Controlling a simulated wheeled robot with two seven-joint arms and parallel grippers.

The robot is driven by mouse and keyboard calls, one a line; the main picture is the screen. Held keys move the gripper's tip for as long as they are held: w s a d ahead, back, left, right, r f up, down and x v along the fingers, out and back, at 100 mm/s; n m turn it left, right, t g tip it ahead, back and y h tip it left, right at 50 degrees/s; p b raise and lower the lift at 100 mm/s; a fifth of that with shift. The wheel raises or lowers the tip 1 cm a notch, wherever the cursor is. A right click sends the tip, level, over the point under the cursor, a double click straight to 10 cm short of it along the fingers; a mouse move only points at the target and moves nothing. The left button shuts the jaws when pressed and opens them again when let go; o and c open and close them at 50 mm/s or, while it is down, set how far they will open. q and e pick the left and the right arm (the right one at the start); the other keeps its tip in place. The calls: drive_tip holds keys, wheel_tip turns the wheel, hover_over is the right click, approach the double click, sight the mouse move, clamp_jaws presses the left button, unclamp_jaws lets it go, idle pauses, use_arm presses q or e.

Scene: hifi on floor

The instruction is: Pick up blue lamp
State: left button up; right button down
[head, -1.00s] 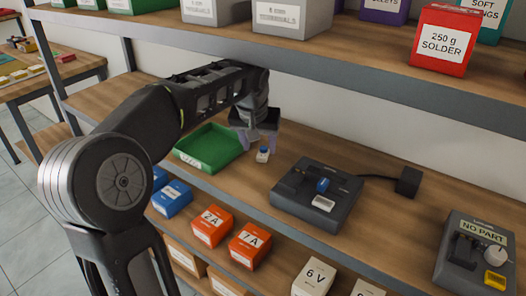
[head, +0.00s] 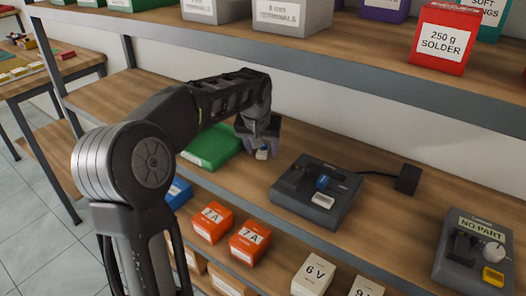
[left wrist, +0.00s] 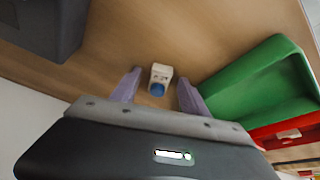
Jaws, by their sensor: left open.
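The blue lamp, a small white-bodied piece with a blue cap, stands on the wooden shelf between the green tray and a dark device. In the head view the lamp (head: 262,154) is partly covered by my left gripper (head: 262,146), which is right over it. In the left wrist view the lamp (left wrist: 160,73) shows between the tips of the two purple fingers of my left gripper (left wrist: 159,77). The fingers are open, with a visible gap on each side of the lamp. My right gripper is not in view.
The green tray (head: 209,158) lies close beside the lamp; a dark device (head: 340,208) with a blue part stands on its other side. An upper shelf (head: 300,54) with boxes overhangs. Orange boxes (head: 212,222) sit on a lower level.

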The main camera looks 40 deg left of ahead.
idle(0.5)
use_arm(q)
clamp_jaws()
idle(0.4)
